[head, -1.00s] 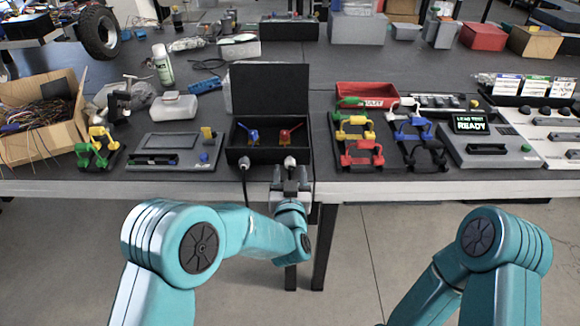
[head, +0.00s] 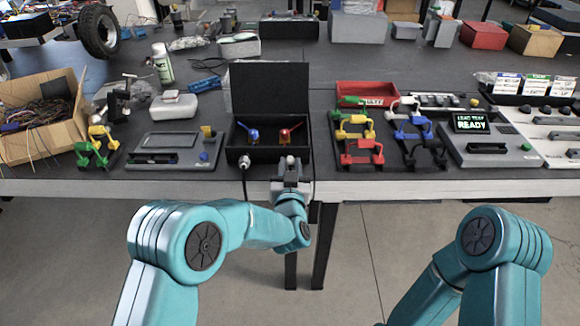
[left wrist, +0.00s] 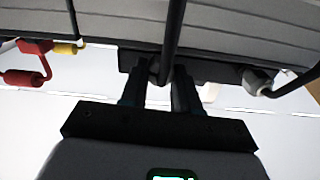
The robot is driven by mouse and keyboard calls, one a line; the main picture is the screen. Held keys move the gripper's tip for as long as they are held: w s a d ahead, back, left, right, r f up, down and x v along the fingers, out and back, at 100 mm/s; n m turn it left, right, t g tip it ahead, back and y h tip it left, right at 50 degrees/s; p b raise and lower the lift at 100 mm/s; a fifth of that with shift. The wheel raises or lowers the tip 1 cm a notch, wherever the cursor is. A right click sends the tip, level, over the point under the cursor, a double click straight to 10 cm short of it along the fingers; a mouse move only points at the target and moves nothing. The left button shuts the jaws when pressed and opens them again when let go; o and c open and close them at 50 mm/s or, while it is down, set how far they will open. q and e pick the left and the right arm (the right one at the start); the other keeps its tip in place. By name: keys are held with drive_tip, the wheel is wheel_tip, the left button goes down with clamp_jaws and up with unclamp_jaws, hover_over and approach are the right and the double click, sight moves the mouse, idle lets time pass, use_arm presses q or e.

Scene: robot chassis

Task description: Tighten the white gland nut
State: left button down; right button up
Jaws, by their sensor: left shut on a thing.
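A black open-lidded box (head: 240,153) stands at the table's front edge, with a blue lever (head: 249,132) and a red lever (head: 290,132) inside. A cable gland (head: 245,161) with a dark cable sticks out of its front at the left; it also shows at the right of the left wrist view (left wrist: 258,82). My left gripper (head: 290,172) is at the right gland on the box front, shut on the white gland nut, which the fingers mostly hide. In the left wrist view a dark cable runs between the fingers (left wrist: 160,92). My right gripper is out of view.
A panel with a screen (head: 168,143) lies left of the box. Coloured handles, including a red one (head: 362,153), stand to the right. A tester reading READY (head: 478,150) is farther right. Cables hang at the box's front; the floor space before the table is clear.

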use_arm(q)
drive_tip(key=m, duration=0.3)
drive_tip(key=shift+b, duration=0.4)
drive_tip(key=m, duration=0.3)
drive_tip(key=shift+d+m, duration=0.1)
drive_tip(key=shift+m, duration=0.3)
drive_tip(key=m, duration=0.3)
drive_tip(key=shift+m, duration=0.3)
drive_tip(key=shift+m+p, duration=0.4)
drive_tip(key=shift+m, duration=1.6)
drive_tip(key=c, duration=0.8)
unclamp_jaws()
drive_tip(key=shift+f, duration=0.15)
